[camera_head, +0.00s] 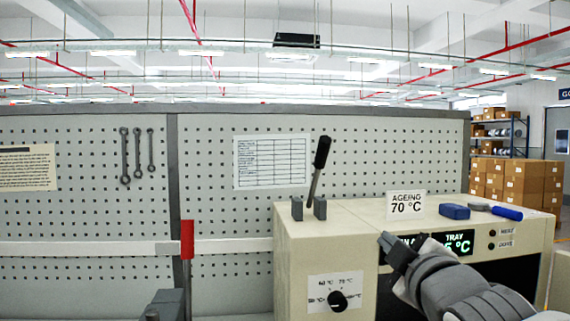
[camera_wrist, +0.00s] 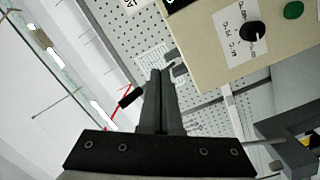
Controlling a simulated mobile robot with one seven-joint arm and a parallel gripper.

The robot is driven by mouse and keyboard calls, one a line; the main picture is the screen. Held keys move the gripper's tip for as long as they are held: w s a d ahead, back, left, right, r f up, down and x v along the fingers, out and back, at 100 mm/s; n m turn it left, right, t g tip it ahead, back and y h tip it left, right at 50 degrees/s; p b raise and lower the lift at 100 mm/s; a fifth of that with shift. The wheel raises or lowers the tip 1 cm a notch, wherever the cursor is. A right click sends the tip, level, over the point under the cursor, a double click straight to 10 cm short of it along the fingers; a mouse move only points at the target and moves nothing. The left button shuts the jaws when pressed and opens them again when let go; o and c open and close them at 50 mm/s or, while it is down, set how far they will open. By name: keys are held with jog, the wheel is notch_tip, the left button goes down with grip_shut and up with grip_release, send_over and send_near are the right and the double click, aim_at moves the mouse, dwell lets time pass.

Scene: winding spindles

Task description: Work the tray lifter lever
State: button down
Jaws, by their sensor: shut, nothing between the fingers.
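A lever with a black grip (camera_head: 322,152) and a metal shaft rises between two grey brackets (camera_head: 320,208) on top of the cream ageing oven (camera_head: 350,225), leaning slightly right. A second lever with a red grip (camera_head: 187,238) stands upright left of the oven. The pictures do not settle which is the tray lifter lever. My gripper (camera_head: 385,241) is in front of the oven's display, right of and below the black-gripped lever, apart from it. In the wrist view my gripper (camera_wrist: 160,72) has its fingers together and empty; the black grip (camera_wrist: 131,97) shows beyond them, its shaft partly hidden.
The oven front has a black dial (camera_head: 338,300) and a green-lit display (camera_head: 458,244), partly hidden by my arm. A blue block (camera_head: 454,211) and a blue-handled tool (camera_head: 507,213) lie on its top right. A perforated panel (camera_head: 220,215) stands behind. Space above the oven is free.

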aim_at(330, 139)
notch_tip(330, 139, up, 8)
jog(key=a+n+t+y+b, duration=0.2)
jog(key=n+t+y, duration=0.3)
jog(key=n, duration=0.6)
jog(key=shift+s+a+f+n+y+b, duration=0.2)
jog(key=shift+s+a+n+y+b, duration=0.2)
jog(key=shift+y, duration=1)
jog(key=shift+w, duration=0.1)
jog(key=p+x, duration=0.2)
jog(key=x, duration=1.2)
jog(key=shift+d, duration=0.1)
jog(key=shift+r+p, duration=0.15)
jog(key=shift+p, duration=0.3)
